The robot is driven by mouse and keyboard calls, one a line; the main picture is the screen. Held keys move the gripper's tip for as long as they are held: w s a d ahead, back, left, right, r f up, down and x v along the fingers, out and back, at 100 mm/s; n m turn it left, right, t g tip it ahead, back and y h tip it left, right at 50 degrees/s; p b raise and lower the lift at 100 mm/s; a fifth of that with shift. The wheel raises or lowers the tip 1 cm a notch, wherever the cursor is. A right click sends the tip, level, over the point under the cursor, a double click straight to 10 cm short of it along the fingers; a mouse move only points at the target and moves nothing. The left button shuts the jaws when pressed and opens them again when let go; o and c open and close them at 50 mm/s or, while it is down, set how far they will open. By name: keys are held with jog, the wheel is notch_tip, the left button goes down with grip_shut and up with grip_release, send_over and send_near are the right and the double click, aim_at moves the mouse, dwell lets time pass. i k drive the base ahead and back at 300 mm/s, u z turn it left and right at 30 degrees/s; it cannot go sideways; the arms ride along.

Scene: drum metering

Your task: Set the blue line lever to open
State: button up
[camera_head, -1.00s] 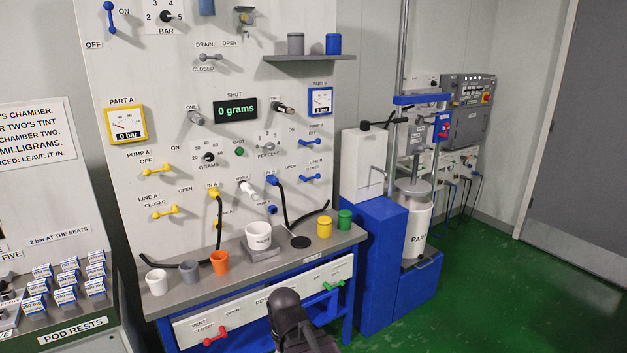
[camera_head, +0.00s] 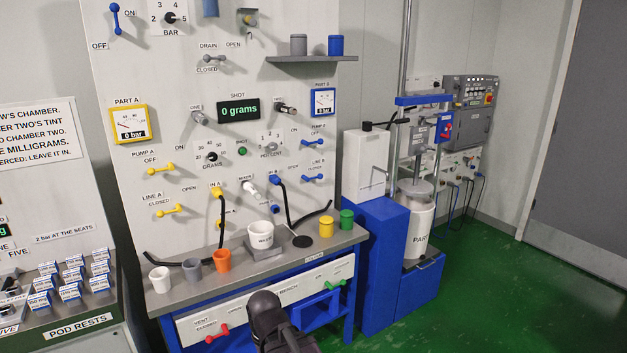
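The blue line lever (camera_head: 312,178), labelled LINE B, is on the right side of the white panel, below the blue pump lever (camera_head: 312,142). Its handle lies roughly level, with small OPEN and CLOSED labels beside it that are hard to read. A dark rounded end of my arm (camera_head: 268,312) shows at the bottom middle, in front of the bench and well below and left of the lever. It touches no lever that I can see. My fingertips cannot be made out.
The bench (camera_head: 190,304) juts out below the panel, carrying several cups and a white beaker (camera_head: 261,236). A black hose (camera_head: 286,212) hangs left of the lever. A shelf (camera_head: 308,59) sticks out above. A blue-based machine (camera_head: 372,255) stands at right.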

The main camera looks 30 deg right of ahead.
aim_at(319, 175)
jog(key=z, duration=0.05)
jog(key=i, duration=0.95)
jog(key=u, duration=0.05)
